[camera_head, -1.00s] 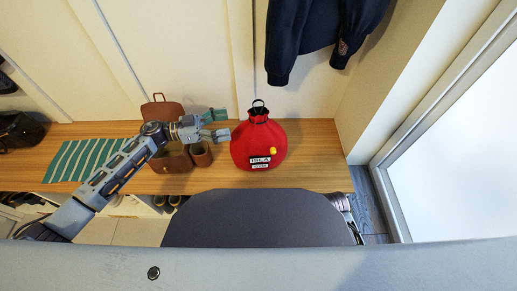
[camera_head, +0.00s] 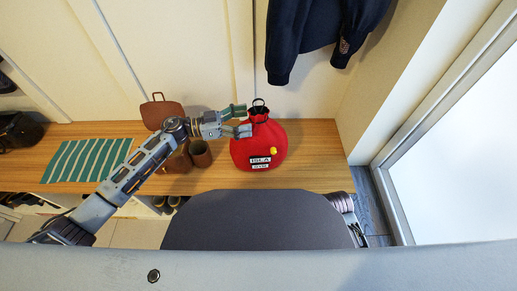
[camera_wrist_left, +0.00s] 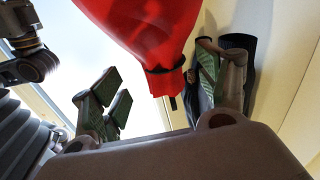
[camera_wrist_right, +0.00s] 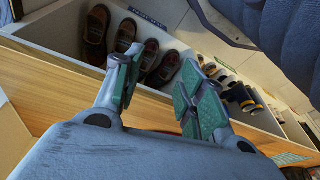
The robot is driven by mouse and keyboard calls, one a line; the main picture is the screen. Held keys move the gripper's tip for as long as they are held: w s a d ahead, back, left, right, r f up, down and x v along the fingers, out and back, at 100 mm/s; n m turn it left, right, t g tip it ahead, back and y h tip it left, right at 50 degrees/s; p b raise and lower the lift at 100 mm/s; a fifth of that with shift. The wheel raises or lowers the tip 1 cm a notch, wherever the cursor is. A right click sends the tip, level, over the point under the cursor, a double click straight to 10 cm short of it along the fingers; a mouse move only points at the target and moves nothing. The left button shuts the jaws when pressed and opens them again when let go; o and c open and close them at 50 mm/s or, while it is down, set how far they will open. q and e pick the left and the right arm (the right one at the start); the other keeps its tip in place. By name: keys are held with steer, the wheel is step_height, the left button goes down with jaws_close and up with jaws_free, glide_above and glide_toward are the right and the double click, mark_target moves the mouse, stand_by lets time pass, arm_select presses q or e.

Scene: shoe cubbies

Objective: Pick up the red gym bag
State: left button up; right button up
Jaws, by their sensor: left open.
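The red gym bag (camera_head: 258,147) stands upright on the wooden bench top, with a cinched neck, a dark loop on top, a name tag and a yellow charm. My left gripper (camera_head: 243,119) is open at the upper left of the bag, close to its neck. In the left wrist view the bag (camera_wrist_left: 150,30) hangs into the picture from the top, its dark-banded neck between the open fingers (camera_wrist_left: 165,90). Contact is not clear. My right gripper (camera_wrist_right: 160,90) is open and empty in the right wrist view, near the shoe cubbies; its fingers do not show in the head view.
A dark jacket (camera_head: 315,40) hangs above. Several shoes (camera_wrist_right: 150,62) sit in cubbies below.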

mark_target(258, 117)
arm_select(q)
steer(key=shift+d, duration=0.1)
arm_select(e)
steer(key=shift+f, duration=0.1)
arm_select(q)
steer(key=shift+w+d, duration=0.1)
steer(key=shift+d, duration=0.1)
steer(key=shift+w+d+b, duration=0.1)
steer(key=shift+d+b, duration=0.2)
steer(key=shift+d, duration=0.05)
steer(key=shift+w+d+f+b, duration=0.1)
steer(key=shift+w+d+b, duration=0.15)
steer(key=shift+d, duration=0.35)
steer(key=shift+w+d+f+b, duration=0.1)
steer(key=shift+w+d+b, duration=0.1)
steer(key=shift+d, duration=0.4)
steer(key=shift+d+r, duration=0.1)
steer(key=shift+d, duration=0.55)
arm_select(e)
steer(key=r, duration=0.2)
steer(key=shift+s+a+r+t, duration=0.15)
steer(key=shift+a+r+t, duration=0.05)
steer(key=shift+r+t, duration=0.1)
arm_select(q)
steer(key=shift+c, duration=0.9)
jaws_close()
arm_select(e)
steer(key=shift+w, duration=0.2)
